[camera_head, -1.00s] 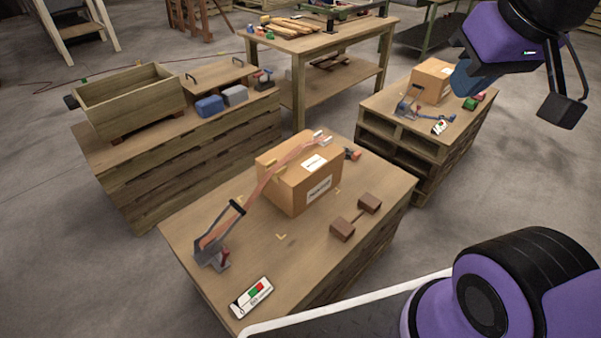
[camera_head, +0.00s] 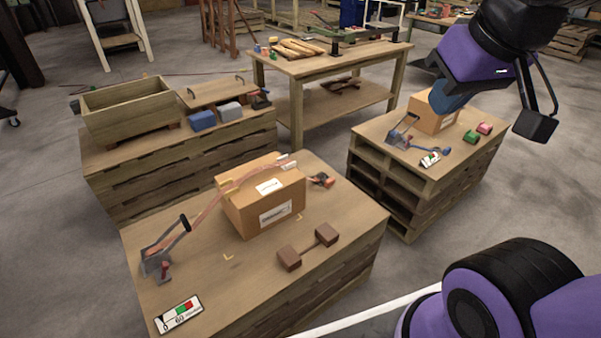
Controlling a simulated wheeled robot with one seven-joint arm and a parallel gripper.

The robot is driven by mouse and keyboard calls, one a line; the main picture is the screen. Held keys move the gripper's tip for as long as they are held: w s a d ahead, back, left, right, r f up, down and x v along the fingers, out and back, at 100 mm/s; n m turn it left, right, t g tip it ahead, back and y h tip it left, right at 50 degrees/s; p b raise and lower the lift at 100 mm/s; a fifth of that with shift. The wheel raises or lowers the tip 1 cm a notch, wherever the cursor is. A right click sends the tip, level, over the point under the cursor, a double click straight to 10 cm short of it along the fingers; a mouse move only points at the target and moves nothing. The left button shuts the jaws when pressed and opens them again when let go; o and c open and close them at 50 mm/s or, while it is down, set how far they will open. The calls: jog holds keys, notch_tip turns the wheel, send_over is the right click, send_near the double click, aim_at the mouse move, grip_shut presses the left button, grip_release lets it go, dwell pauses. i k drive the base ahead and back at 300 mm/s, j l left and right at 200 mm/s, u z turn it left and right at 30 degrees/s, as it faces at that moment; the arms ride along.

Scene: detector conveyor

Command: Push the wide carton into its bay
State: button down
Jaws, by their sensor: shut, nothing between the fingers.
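A cardboard carton (camera_head: 285,207) with white labels sits on the near pallet-like table (camera_head: 190,262). A reddish strap (camera_head: 215,200) runs over its top from a grey lever device (camera_head: 158,262). Yellow corner marks (camera_head: 228,257) show on the tabletop near its base. A second carton (camera_head: 423,118) stands on the right pallet stack (camera_head: 365,135), partly hidden by my gripper. I cannot tell for sure which is the wide carton.
Brown blocks joined by a bar (camera_head: 308,246) and a gauge card (camera_head: 180,314) lie on the near table. Small green (camera_head: 470,137) and pink blocks lie by the second carton. A wooden box (camera_head: 125,108) stands at the left. Floor between the stacks is clear.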

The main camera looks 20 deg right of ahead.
aim_at(272, 197)
jog(key=i+l+u, duration=0.2)
jog(key=l+u, duration=0.2)
jog(key=l, duration=0.65)
jog(key=l+u, duration=0.35)
jog(key=l, duration=0.75)
jog(key=i+l+u, duration=0.15)
jog(key=i+l, duration=0.15)
jog(key=i+l+u, duration=0.15)
jog(key=l, duration=0.3)
jog(key=i+l+u, duration=0.15)
jog(key=i+l, duration=0.2)
